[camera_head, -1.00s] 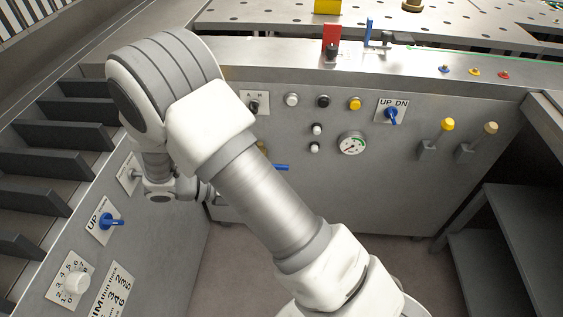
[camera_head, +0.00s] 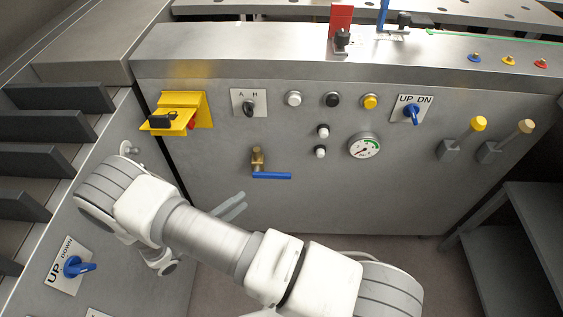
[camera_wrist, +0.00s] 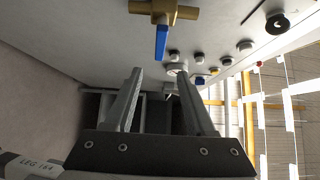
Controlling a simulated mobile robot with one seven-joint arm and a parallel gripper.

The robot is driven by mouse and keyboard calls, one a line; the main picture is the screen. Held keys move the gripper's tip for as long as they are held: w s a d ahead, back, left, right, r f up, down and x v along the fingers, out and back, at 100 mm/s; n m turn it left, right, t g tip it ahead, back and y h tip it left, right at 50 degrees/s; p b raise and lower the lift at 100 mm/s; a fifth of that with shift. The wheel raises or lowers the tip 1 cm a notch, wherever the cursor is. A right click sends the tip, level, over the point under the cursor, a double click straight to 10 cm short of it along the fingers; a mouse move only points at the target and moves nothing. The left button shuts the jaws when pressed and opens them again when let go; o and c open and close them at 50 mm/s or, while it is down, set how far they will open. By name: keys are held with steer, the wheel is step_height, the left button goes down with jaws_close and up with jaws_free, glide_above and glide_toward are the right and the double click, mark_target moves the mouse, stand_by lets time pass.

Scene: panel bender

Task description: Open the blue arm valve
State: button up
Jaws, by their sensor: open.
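The valve has a brass body (camera_head: 257,160) on the grey front panel and a blue lever arm (camera_head: 272,176) that extends sideways to the right. In the wrist view the brass body (camera_wrist: 165,11) is at the top edge, and the blue lever (camera_wrist: 161,43) points from it down toward the gap between my fingers. My gripper (camera_head: 238,203) is just below and left of the lever in the head view. In the wrist view my gripper (camera_wrist: 160,75) is open and empty, with its fingertips apart from the lever.
A yellow bracket (camera_head: 185,108) with a black part sits above left of the valve. Several buttons, a gauge (camera_head: 364,146), a blue UP/DN knob (camera_head: 411,114) and two levers are to the right. Another blue knob (camera_head: 77,267) is on the left panel. The floor below is clear.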

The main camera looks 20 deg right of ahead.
mark_target(279, 174)
steer(key=b+x, duration=0.2)
steer(key=x, duration=1.5)
steer(key=shift+d+b, duration=0.2)
steer(key=shift+b, duration=0.2)
jaws_close()
stand_by(0.6)
